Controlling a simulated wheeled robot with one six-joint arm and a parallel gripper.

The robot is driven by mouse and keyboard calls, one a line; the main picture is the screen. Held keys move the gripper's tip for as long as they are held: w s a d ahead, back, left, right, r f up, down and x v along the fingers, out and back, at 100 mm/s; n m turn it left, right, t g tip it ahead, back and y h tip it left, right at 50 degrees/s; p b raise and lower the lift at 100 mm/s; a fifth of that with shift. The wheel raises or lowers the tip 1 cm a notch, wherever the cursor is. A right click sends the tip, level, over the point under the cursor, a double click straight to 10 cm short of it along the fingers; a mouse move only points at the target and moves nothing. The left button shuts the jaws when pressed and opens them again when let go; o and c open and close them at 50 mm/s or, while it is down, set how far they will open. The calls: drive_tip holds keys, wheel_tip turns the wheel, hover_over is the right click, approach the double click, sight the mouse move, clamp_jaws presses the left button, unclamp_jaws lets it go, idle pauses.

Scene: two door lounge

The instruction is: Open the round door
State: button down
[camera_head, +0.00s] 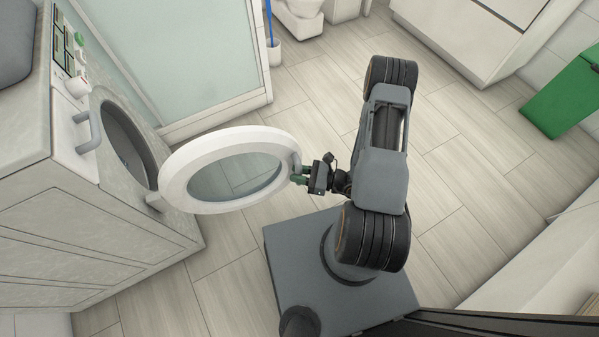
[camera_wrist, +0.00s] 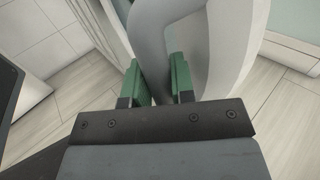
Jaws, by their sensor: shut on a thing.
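The round door (camera_head: 172,180) is a white ring with a glass pane, on the front of a grey washing machine (camera_head: 120,224). It stands swung well out from the machine, and the round drum opening (camera_head: 124,146) behind it is exposed. My gripper (camera_head: 298,175) is at the door's outer edge, on the side away from the hinge. In the wrist view, my gripper's green fingers (camera_wrist: 162,82) are shut on the grey door handle (camera_wrist: 150,45), beside the white door rim (camera_wrist: 236,50). The fingers hide part of the handle.
A glass shower panel (camera_head: 170,60) stands behind the door. A toilet brush with a blue handle (camera_head: 269,22) stands near a toilet (camera_head: 300,18). A green bin (camera_head: 562,95) and white cabinet (camera_head: 465,35) are at the right. The tiled floor between is clear.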

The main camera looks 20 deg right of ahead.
drive_tip(key=shift+s, duration=0.1)
drive_tip(key=c, duration=1)
unclamp_jaws()
drive_tip(key=shift+d, duration=0.1)
drive_tip(key=p+v, duration=0.2)
drive_tip(key=v, duration=1.1)
drive_tip(key=shift+s+d, duration=0.15)
drive_tip(key=shift+d, duration=0.2)
